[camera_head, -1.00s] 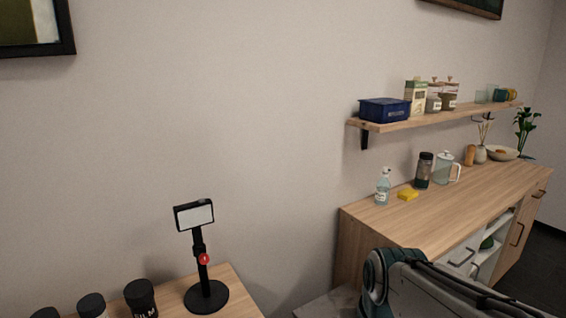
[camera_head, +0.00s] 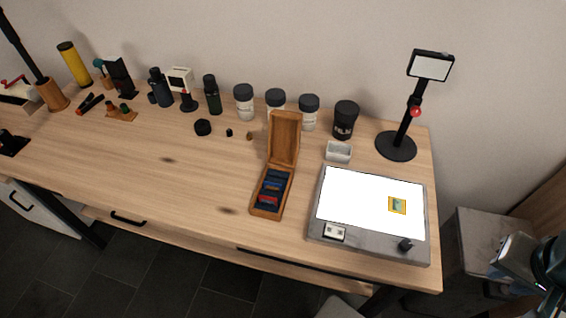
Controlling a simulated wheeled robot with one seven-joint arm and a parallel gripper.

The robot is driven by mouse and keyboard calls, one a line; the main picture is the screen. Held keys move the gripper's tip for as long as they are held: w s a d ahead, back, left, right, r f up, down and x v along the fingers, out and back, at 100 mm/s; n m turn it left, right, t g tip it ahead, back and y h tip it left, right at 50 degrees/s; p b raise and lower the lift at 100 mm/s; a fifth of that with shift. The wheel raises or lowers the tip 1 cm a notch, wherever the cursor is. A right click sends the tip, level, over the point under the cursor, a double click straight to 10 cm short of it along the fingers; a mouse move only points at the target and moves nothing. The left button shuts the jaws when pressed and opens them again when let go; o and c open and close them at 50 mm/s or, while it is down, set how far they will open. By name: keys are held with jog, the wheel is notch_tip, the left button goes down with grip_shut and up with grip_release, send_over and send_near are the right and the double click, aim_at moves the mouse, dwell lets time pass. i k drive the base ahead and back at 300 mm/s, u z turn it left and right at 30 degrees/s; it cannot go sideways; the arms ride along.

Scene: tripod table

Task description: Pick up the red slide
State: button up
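A small open wooden box (camera_head: 285,198) stands on the table, its lid raised at the back. Several small slides sit in its dark inside. A red slide (camera_head: 267,201) shows near the front of the box, with blue and dark ones behind it. Some red also shows among the slides farther back, too small to make out clearly. Part of my arm shows at the lower right edge of the view. My gripper's fingers are not seen.
A lit light panel (camera_head: 340,207) with a yellow-framed slide (camera_head: 397,205) lies right of the box. A small white tray (camera_head: 338,152), black stand (camera_head: 396,147) and several dark-lidded jars (camera_head: 309,112) stand behind. The wooden table (camera_head: 190,185) is clear left of the box.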

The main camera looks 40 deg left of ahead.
aim_at(264, 200)
jog(key=u, duration=3.75)
jog(key=i, duration=1.55)
jog(key=z, duration=3.65)
